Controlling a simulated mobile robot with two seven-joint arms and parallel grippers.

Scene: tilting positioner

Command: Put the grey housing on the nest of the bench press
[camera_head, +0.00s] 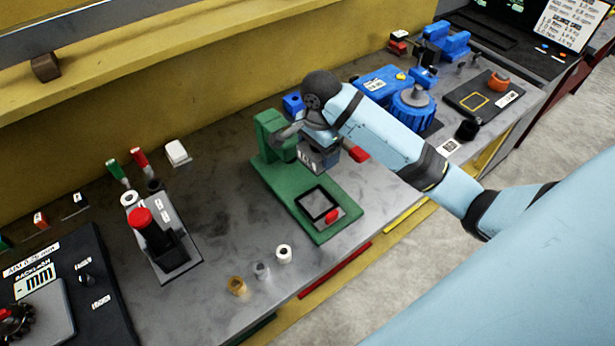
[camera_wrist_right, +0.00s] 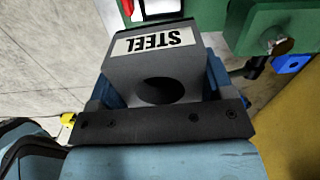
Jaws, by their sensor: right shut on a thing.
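The grey housing (camera_wrist_right: 155,75) is a block with a round dark hole and a white label reading STEEL. My right gripper (camera_wrist_right: 158,92) is shut on it, with blue fingers on both sides. In the head view, my right gripper (camera_head: 321,153) holds the housing beside the upright of the green bench press (camera_head: 272,140), above its base. The nest (camera_head: 317,204) is a dark square frame on that base, nearer the bench's front edge, with nothing seated in it. A gap shows between housing and nest. My left gripper is out of view.
A red part (camera_head: 332,216) sits at the nest's near corner and a red-ended handle (camera_head: 358,154) is close to my gripper. Small rings (camera_head: 283,254) stand in front. A red-button fixture (camera_head: 155,240) is at left, a blue vise (camera_head: 385,85) behind my arm.

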